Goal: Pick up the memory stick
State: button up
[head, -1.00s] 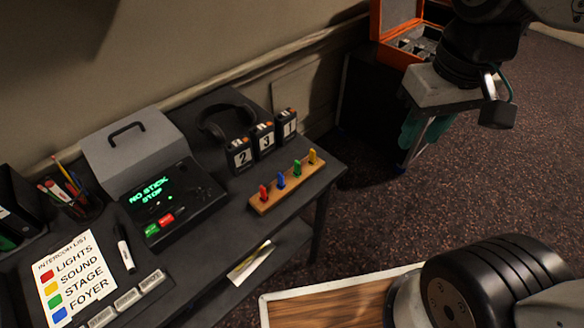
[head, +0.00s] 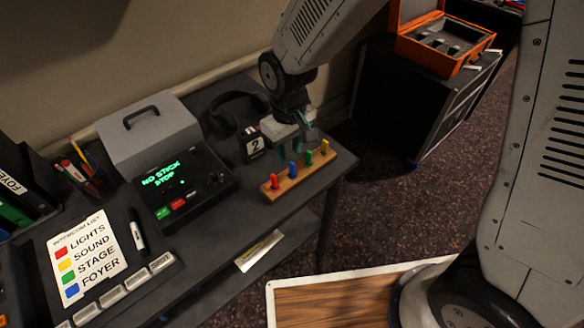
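Upright red (head: 275,182), blue (head: 293,170), green (head: 309,158) and yellow (head: 324,147) sticks stand in a row in a wooden block (head: 287,187) near the desk's right end. They look like memory sticks, but no label is readable at this size. My gripper (head: 299,147) points down just behind the block, near the blue and green sticks. Its teal fingers look apart, with nothing seen between them. The black console (head: 190,193) to the left shows "NO STICK STOP" in green.
A black pack numbered 2 (head: 254,144) stands just left of my gripper; my arm hides the packs beside it. Headphones (head: 226,107) lie behind. A grey box (head: 150,137), pen cup (head: 90,183) and intercom list (head: 85,256) are left. An open orange case (head: 442,42) is back right.

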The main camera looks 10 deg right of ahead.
aim_at(292, 163)
jog(key=f, duration=0.4)
jog(key=d+f, duration=0.1)
jog(key=f, duration=0.1)
jog(key=shift+w+f, duration=0.15)
jog(key=shift+f, duration=0.1)
grip_shut()
